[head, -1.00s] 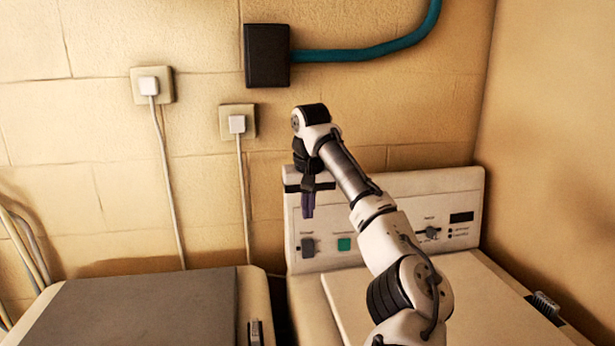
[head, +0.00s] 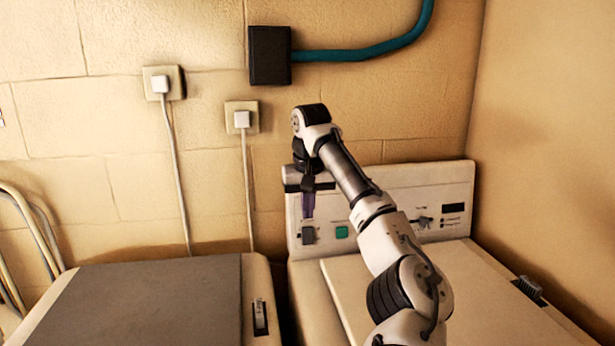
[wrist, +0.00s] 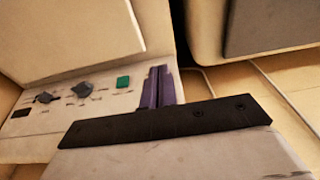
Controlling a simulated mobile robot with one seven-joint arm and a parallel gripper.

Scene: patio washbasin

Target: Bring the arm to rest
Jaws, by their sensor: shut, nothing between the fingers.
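My gripper (head: 308,205) points down in front of the left part of the right machine's control panel in the head view. Its purple fingers are shut with nothing between them. In the wrist view the closed fingers (wrist: 158,88) show beside the green button (wrist: 123,82). My arm is bent and raised above the right machine. I cannot tell whether the fingertips touch the panel.
The right machine (head: 470,290) has a pale lid, a control panel with a dark knob (head: 308,236), and a brush (head: 529,288) at its right. The left machine (head: 150,295) has a grey top. Two plugged sockets and a black box (head: 270,55) are on the wall behind.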

